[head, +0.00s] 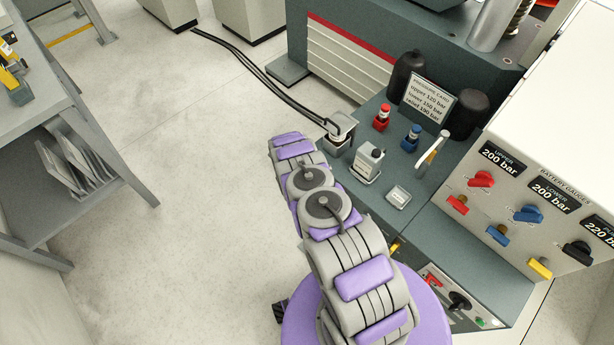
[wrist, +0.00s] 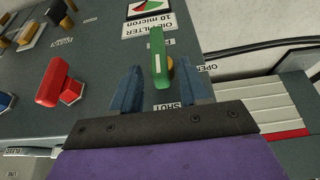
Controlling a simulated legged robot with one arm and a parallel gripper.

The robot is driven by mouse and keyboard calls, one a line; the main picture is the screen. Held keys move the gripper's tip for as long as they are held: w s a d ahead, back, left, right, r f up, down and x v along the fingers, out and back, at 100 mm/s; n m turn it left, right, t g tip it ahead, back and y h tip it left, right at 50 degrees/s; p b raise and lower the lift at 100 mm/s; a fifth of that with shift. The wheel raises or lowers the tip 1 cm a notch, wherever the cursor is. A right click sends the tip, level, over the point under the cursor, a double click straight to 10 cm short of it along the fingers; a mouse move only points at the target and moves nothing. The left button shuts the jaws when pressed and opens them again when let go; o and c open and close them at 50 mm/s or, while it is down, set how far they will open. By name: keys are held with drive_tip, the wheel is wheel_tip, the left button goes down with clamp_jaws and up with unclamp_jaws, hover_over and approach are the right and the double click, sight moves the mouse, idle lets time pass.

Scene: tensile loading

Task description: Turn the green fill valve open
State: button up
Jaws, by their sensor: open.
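The green fill valve handle (wrist: 157,55) shows in the wrist view as an upright bar on a brass stem, on the dark panel. A SHUT label (wrist: 182,105) lies below it and an OPEN label (wrist: 207,68) to its right. The handle's lower end points toward the SHUT side. My gripper (wrist: 157,72) is open, with one blue finger on each side of the handle. I cannot tell whether either finger touches it. In the head view my arm reaches toward the bench, and I cannot make out the fingers or the green valve there.
A red valve handle (wrist: 52,83) stands left of my fingers in the wrist view. An oil filter gauge label (wrist: 150,12) lies beyond. In the head view, a pressure card (head: 422,102), small red and blue valves and a gauge panel (head: 535,165) stand right of my arm. Open floor lies left.

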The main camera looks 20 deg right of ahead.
drive_tip(key=shift+b+x, duration=0.5)
drive_tip(key=shift+x, duration=1.3)
clamp_jaws()
